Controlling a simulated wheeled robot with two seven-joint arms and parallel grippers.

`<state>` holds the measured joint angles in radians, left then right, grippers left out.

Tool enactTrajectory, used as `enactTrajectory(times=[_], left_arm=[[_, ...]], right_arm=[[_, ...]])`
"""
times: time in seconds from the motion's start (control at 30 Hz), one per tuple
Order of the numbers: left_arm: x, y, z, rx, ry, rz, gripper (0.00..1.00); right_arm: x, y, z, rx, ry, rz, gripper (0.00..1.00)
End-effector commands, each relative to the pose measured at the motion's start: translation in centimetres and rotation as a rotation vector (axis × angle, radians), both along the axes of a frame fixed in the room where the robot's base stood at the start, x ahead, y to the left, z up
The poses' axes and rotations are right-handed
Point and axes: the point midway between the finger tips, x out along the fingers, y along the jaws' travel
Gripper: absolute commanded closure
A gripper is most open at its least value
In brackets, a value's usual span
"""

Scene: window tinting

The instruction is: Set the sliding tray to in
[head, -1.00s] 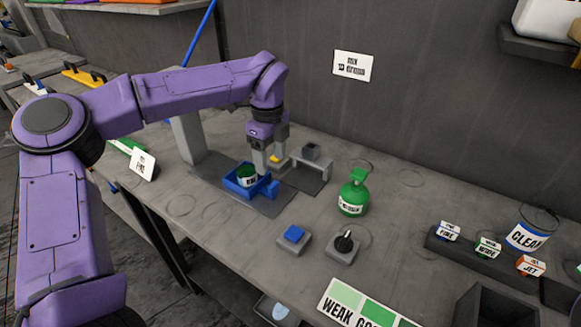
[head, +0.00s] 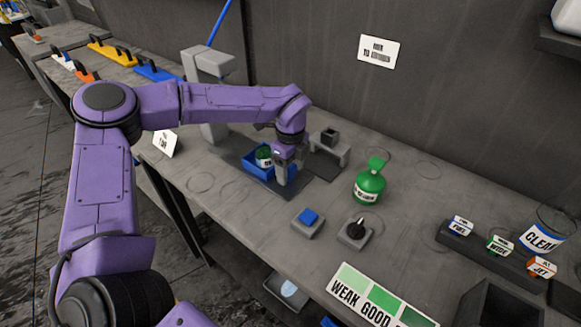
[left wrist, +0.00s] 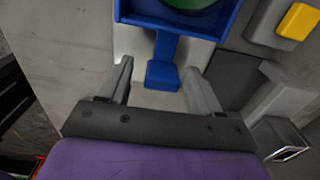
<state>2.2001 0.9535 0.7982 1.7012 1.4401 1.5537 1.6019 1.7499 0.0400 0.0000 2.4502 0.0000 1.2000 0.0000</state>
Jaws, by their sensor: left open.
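The sliding tray (head: 251,168) is a blue open box on a dark plate on the bench, with a green can (head: 264,155) in it. In the left wrist view the tray's wall (left wrist: 150,17) is at the top, and its blue handle (left wrist: 163,74) sticks out toward me. My left gripper (head: 284,178) is low at the tray's handle side and hides the handle in the head view. In the left wrist view its open fingers (left wrist: 158,68) stand on either side of the handle, with visible gaps. My right gripper is not in view.
A grey bracket (head: 335,148) stands right behind my left gripper. A yellow block (left wrist: 298,21) on a grey part is at the upper right of the wrist view. A green bottle (head: 370,182), a blue button (head: 308,217) and a black knob (head: 356,229) stand to the right.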

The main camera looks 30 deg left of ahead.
Motion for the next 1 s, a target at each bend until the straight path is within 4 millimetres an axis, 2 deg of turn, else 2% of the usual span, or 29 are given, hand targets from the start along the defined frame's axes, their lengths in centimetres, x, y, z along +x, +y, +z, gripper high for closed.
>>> enactTrajectory(times=[0.03, 0.2, 0.23, 0.37, 0.47, 0.7, 0.8, 0.9, 1.0], left_arm=[[0.0, 0.0, 0.0, 0.0, 0.0, 0.0, 0.39], [0.0, 0.0, 0.0, 0.0, 0.0, -0.001, 0.95], [0.0, 0.0, 0.0, 0.0, 0.0, -0.001, 1.0], [0.1, 0.2, 0.1, 0.0, -0.001, 0.0, 1.0], [0.2, 1.5, 0.2, -0.001, -0.002, 0.003, 1.0], [0.8, 8.2, 0.2, 0.001, -0.004, 0.006, 1.0], [1.0, 10.5, 0.2, 0.001, -0.004, 0.004, 1.0], [1.0, 12.1, 0.2, 0.0, -0.003, 0.002, 1.0], [1.1, 12.8, 0.1, 0.0, -0.003, 0.0, 1.0]], right_arm=[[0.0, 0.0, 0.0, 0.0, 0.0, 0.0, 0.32], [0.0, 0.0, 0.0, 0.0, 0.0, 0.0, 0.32], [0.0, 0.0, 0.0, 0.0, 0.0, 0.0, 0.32], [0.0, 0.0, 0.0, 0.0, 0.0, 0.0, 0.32], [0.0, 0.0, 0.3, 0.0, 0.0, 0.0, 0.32], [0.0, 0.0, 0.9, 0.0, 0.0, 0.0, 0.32], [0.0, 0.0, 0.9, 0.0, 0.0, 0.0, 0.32], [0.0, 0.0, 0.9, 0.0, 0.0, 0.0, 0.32], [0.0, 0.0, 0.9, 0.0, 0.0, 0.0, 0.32]])
